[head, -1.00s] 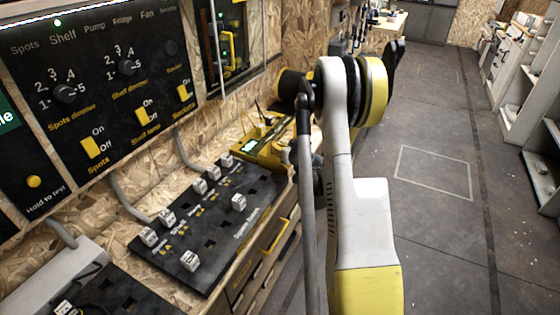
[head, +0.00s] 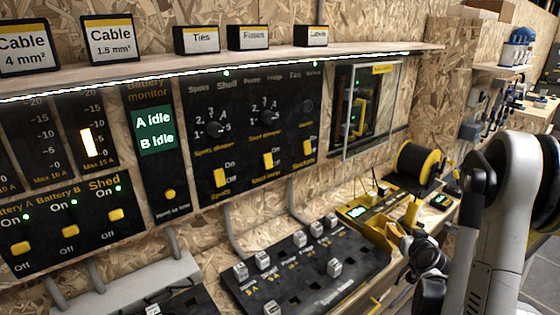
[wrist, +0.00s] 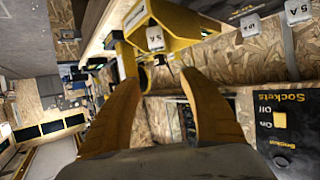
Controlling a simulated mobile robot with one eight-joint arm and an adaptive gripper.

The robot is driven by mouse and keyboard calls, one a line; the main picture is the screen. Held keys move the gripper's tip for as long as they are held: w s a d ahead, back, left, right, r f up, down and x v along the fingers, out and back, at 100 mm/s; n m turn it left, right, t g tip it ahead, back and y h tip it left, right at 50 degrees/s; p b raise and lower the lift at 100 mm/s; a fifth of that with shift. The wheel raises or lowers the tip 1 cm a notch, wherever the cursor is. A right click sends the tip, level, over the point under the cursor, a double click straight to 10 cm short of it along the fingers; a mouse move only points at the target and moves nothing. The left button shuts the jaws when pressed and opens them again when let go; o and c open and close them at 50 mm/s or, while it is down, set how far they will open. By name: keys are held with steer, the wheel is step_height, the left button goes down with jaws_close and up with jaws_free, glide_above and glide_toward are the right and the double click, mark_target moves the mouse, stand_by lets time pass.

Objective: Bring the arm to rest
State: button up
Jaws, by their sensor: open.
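My arm (head: 500,215) is folded at the right edge of the head view, beside the bench and its wall panels. My gripper (wrist: 162,88) shows in the wrist view with its two yellow fingers spread apart. I see nothing held between them. Beyond the fingertips is a yellow holder (wrist: 172,24) with a white block marked 5 A (wrist: 155,38). I cannot make out the fingertips in the head view, where my arm's dark parts overlap the bench's right end.
A black board (head: 300,290) with several white blocks lies on the bench. Switch panels (head: 255,130) cover the wall under a shelf (head: 240,65). Floor shows at far right.

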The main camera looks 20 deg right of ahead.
steer(key=s+a+r+n+g+y, duration=0.15)
steer(key=a+r, duration=0.45)
steer(key=a, duration=0.6)
steer(key=s+a+r+n+g+y, duration=0.1)
steer(key=a+r+n+y, duration=0.3)
steer(key=a, duration=0.8)
steer(key=s+a+r+g, duration=0.1)
steer(key=s+a, duration=0.5)
steer(key=s, duration=0.3)
steer(key=s+a+r+g, duration=0.1)
steer(key=s+a, duration=0.5)
steer(key=s, duration=0.3)
steer(key=shift+a+m+g, duration=0.2)
steer(key=shift+m+g, duration=0.15)
steer(key=shift+r, duration=0.15)
